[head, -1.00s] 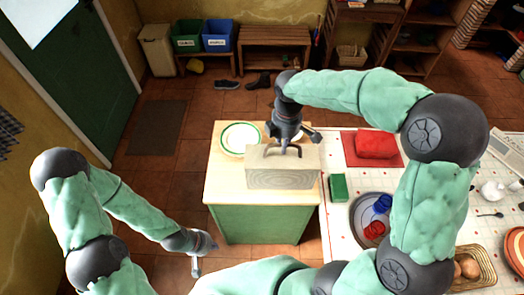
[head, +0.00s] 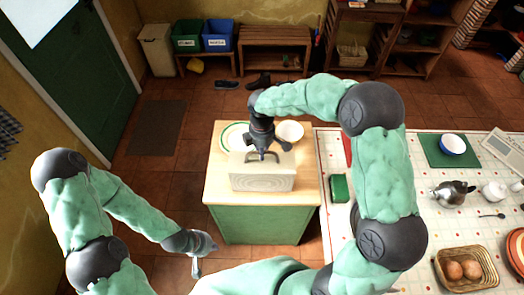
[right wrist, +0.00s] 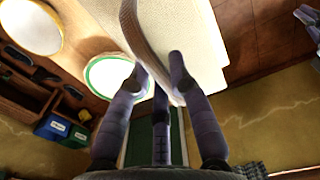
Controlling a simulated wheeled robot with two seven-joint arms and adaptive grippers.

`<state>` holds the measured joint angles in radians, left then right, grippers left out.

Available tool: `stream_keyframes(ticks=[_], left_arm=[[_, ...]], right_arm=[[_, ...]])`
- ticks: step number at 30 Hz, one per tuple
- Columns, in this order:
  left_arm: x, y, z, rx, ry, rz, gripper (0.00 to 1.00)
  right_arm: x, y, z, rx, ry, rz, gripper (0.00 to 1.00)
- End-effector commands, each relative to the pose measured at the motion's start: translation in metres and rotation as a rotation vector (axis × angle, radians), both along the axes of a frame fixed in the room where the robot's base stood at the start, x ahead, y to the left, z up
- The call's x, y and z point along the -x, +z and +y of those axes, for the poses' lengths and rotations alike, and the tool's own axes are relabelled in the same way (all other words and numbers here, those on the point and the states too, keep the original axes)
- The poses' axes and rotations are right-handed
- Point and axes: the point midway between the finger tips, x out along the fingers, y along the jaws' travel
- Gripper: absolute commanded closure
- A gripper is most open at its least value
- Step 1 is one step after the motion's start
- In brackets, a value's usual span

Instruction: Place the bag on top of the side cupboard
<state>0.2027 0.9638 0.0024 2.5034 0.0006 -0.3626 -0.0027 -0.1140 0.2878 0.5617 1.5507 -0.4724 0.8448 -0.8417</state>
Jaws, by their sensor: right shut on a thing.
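The bag (head: 262,180) is a pale, box-shaped bag with a dark arched handle. It is upright over the wooden top of the side cupboard (head: 262,222), which has a green front. My right gripper (head: 263,155) points down and is shut on the bag's handle. In the right wrist view, the brown handle (right wrist: 143,45) passes between the fingers and the pale bag body (right wrist: 185,35) is beside it. I cannot tell whether the bag's base touches the top. My left gripper (head: 200,262) hangs low at the left, apart from the cupboard; its fingers are unclear.
A green-rimmed plate (head: 232,137) and a yellowish bowl (head: 290,132) stand on the cupboard behind the bag. The table at right holds a green sponge-like block (head: 339,188), a kettle (head: 452,192) and an egg basket (head: 466,268).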

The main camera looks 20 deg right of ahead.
Motion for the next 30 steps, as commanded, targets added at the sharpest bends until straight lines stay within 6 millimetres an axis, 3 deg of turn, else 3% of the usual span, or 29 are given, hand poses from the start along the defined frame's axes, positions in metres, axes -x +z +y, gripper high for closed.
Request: stream_keyframes(ticks=[12,13,15,25,30], left_arm=[[0.0,-0.002,0.0,0.0,0.0,0.0,1.0],[0.0,-0.002,0.0,0.0,0.0,0.0,1.0],[0.0,-0.001,0.0,0.0,0.0,0.0,1.0],[0.0,-0.001,0.0,0.0,0.0,0.0,1.0],[0.0,0.001,0.0,0.0,0.0,0.0,1.0]], right_arm=[[-0.002,-0.004,0.0,-0.001,-0.001,-0.005,1.0],[-0.001,-0.005,0.0,0.0,-0.001,-0.002,0.74],[-0.001,-0.005,0.0,0.0,-0.001,-0.002,0.56],[-0.001,-0.004,0.0,0.0,-0.001,-0.002,0.56],[-0.001,0.009,0.0,-0.001,-0.001,-0.005,0.56]])
